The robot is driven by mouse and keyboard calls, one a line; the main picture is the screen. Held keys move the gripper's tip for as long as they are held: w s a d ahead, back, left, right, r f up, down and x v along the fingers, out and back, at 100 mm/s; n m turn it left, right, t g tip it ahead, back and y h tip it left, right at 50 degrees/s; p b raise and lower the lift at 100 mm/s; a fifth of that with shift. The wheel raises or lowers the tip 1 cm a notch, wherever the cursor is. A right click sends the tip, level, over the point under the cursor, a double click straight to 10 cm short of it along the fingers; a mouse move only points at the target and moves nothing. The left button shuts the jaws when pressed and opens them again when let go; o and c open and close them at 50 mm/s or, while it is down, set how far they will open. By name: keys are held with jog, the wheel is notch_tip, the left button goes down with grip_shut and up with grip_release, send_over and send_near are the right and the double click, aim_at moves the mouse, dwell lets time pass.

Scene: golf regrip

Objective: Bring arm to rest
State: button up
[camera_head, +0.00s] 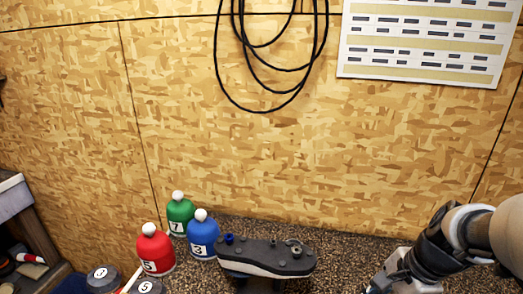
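My arm enters at the lower right, with a tan sleeve-like link and a dark wrist. My gripper (388,277) is at the bottom edge, low over the speckled bench top. Its fingers are small and partly cut off by the frame, so I cannot tell whether they are open or shut, or whether they hold anything. It is to the right of the dark grey device with knobs (265,257) and apart from it.
Red (155,254), green (180,216) and blue (202,240) numbered, white-topped covers stand left of the device. Wood-chip wall (250,160) rises behind the speckled bench (345,255), bearing cable loops (262,111) and a chart (430,40).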

jog(key=s+a+r+n+t+h, duration=0.2)
jog(key=s+a+r+n, duration=0.6)
jog(key=n, duration=1)
jog(key=s+a, duration=0.2)
jog(key=a, duration=0.1)
jog(key=shift+s+t+h, duration=0.2)
jog(key=shift+t+h, duration=0.1)
jog(key=shift+r, duration=0.1)
